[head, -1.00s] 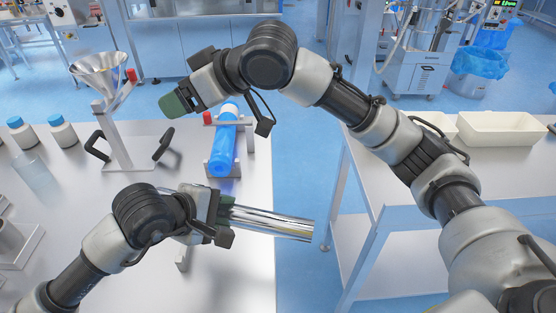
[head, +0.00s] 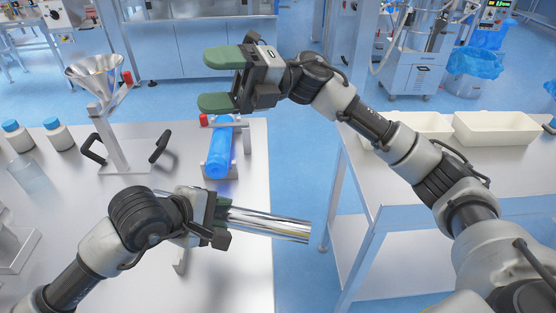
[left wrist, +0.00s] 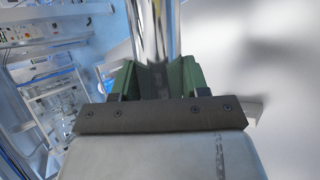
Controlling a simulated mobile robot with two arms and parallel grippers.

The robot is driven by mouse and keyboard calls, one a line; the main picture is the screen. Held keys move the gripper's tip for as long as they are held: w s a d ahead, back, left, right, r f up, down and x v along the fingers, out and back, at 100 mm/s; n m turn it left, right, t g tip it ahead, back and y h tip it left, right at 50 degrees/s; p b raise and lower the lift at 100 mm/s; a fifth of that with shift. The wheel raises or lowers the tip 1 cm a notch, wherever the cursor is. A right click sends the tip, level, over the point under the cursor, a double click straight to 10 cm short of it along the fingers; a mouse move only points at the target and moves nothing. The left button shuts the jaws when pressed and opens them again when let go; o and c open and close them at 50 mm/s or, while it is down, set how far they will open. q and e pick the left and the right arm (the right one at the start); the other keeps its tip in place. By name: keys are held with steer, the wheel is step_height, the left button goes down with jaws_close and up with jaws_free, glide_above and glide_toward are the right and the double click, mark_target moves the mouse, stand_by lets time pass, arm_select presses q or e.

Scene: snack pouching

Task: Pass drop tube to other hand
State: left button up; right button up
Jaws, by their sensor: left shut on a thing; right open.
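The drop tube (head: 270,224) is a shiny metal cylinder in the lower middle of the head view. My left gripper (head: 222,212) is shut on its left end. The tube lies nearly level, with its right end past the table edge. The left wrist view shows the tube (left wrist: 152,35) between the green fingers of my left gripper (left wrist: 154,78). My right gripper (head: 222,80) is open and empty, with two green fingers pointing left, above the far edge of the table and well apart from the tube.
A blue roll (head: 219,150) rests on a metal stand on the left table (head: 235,270). A metal funnel (head: 92,68) stands on a post with black handles. White bottles (head: 60,134) are at left. White trays (head: 490,128) sit on the right table. A floor gap separates the tables.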

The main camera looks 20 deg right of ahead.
step_height(320, 180, down, 8)
steer(key=s+d+n+g+h, duration=0.1)
steer(key=s+d+n+h, duration=0.15)
steer(key=h, duration=0.25)
steer(key=n+h, duration=0.2)
steer(key=h, duration=0.4)
glide_toward(249, 210)
steer(key=shift+g, duration=0.4)
steer(key=x, duration=1.1)
steer(key=shift+w+a+f, duration=0.15)
steer(key=shift+a+f, duration=0.1)
steer(key=shift+f, duration=0.1)
steer(key=c, duration=1.2)
arm_select(q)
steer(key=o, duration=1.2)
